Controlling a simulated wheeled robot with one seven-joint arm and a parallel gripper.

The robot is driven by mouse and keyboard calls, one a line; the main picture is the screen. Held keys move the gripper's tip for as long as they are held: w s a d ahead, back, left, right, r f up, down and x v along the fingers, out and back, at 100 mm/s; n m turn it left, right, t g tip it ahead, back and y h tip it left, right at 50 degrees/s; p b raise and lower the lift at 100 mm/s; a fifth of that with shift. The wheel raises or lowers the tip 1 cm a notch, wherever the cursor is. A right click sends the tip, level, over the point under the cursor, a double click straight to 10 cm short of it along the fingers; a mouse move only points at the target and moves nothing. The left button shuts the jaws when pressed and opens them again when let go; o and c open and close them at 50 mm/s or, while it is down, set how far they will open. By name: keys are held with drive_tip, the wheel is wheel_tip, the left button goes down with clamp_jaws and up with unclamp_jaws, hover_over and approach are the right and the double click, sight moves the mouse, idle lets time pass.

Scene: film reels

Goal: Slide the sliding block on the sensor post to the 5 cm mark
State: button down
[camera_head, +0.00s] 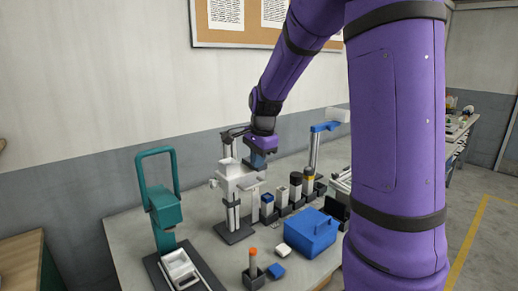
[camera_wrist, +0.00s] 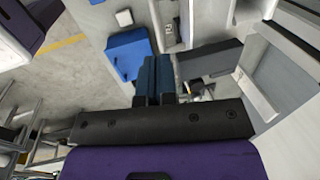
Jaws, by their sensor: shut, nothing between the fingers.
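A pale upright post (camera_head: 233,212) stands on a dark base at the middle of the bench in the head view. A white block-like part (camera_head: 238,182) sits high on it; I take these for the sensor post and its sliding block, but cannot be sure. No scale marks are readable. I cannot tell whether the fingers touch the block.
A teal press-like stand (camera_head: 163,205) is at the left. A blue box (camera_head: 311,232), an orange-topped holder (camera_head: 253,264) and several small dark holders stand at the front and right.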

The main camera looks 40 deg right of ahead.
sight(255, 186)
drive_tip(key=f, duration=0.3)
drive_tip(key=w+f, duration=0.1)
drive_tip(key=f, duration=0.2)
drive_tip(key=shift+w+f, duration=0.2)
drive_tip(key=shift+f, duration=0.15)
